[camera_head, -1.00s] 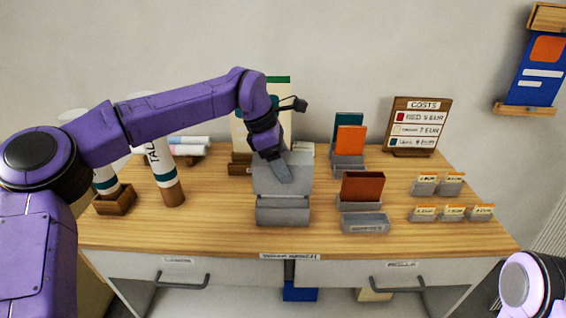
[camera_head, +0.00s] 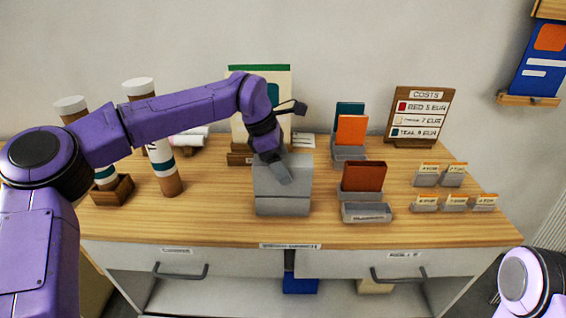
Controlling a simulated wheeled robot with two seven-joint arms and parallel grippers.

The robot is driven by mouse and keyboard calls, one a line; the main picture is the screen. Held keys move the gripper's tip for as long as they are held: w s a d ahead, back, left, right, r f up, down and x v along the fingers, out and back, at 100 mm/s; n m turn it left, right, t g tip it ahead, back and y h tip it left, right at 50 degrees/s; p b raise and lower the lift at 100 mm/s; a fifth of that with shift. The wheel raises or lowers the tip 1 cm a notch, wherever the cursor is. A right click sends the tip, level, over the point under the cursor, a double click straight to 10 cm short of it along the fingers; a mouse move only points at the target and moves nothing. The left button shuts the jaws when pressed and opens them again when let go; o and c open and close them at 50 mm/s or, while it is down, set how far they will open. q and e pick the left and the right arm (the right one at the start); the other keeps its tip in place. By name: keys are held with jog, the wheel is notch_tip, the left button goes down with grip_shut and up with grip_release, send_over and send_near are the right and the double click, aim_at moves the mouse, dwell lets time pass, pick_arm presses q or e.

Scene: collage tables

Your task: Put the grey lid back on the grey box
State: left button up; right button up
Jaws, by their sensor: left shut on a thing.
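The grey box (camera_head: 283,207) stands near the front middle of the wooden table. The grey lid (camera_head: 296,183) sits directly above it, with only a thin line between the two; I cannot tell if it is fully seated. My left gripper (camera_head: 285,176) reaches down from behind and is shut on the lid, its finger lying over the lid's top. The far side of the lid is partly hidden by the gripper. My right gripper is out of view; only a part of my right arm shows at the lower right.
Grey holders with a brown card (camera_head: 364,176) and an orange card (camera_head: 351,130) stand right of the box. Small price-card holders (camera_head: 425,204) are further right. Cardboard tubes (camera_head: 163,160) stand at left. A costs sign (camera_head: 418,116) is at the back. The table front left of the box is clear.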

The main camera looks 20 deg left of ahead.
pick_arm(q)
jog(key=shift+f, duration=0.25)
jog(key=o, duration=1.1)
jog(key=shift+r, duration=0.1)
jog(key=v, duration=1)
jog(key=shift+a+r+b, duration=0.1)
jog(key=shift+r+b, duration=0.1)
jog(key=shift+b, duration=0.15)
